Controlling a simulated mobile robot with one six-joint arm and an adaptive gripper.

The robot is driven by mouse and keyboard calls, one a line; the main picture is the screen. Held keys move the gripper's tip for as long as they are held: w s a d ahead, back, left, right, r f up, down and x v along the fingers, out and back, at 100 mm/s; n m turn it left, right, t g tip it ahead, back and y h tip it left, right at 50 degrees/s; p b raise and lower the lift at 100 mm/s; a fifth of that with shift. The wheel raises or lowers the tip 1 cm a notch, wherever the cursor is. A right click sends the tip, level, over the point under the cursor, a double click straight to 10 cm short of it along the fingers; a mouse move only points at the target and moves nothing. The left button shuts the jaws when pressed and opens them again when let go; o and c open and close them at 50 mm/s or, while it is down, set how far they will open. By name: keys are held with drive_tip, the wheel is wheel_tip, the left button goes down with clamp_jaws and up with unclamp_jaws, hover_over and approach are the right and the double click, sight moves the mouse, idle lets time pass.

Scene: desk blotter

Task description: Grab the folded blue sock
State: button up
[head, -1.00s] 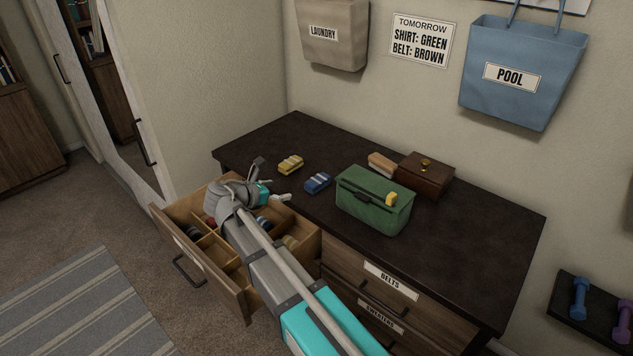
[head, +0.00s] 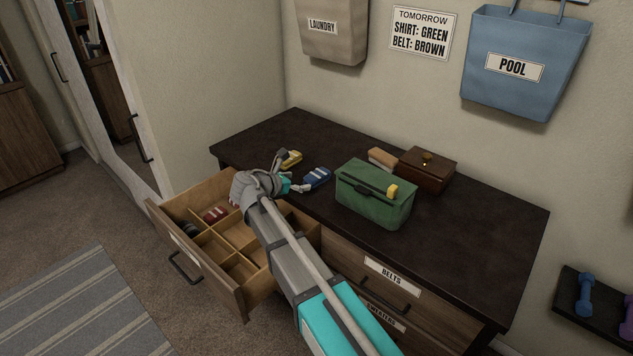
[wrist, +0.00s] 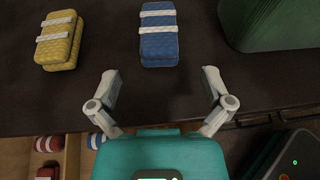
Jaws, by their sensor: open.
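The folded blue sock (head: 319,176) lies on the dark desktop, left of the green bag. In the wrist view the blue sock (wrist: 158,47), with pale bands across it, is ahead of my gripper, centred between the fingers' directions. My gripper (wrist: 161,82) is open and empty, its two fingers spread apart near the desk's front edge. In the head view my gripper (head: 290,174) is just left of the blue sock and partly hides the yellow one. No contact with the sock shows.
A folded yellow sock (wrist: 58,43) lies left of the blue one. A green bag (head: 372,200) stands to the right, with a wooden box (head: 427,175) and a tan block (head: 382,158) behind. The open divided drawer (head: 209,272) below holds red and dark rolls.

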sight(307, 181)
drive_tip(key=shift+w+d, duration=0.1)
idle(0.3)
drive_tip(key=shift+f+b+x, duration=0.25)
drive_tip(key=shift+b+x, duration=0.7)
drive_tip(key=shift+x, duration=1)
drive_tip(key=shift+w+d+f, duration=0.15)
drive_tip(key=shift+w+d, duration=0.1)
drive_tip(key=shift+w, duration=0.2)
drive_tip(key=c, duration=1)
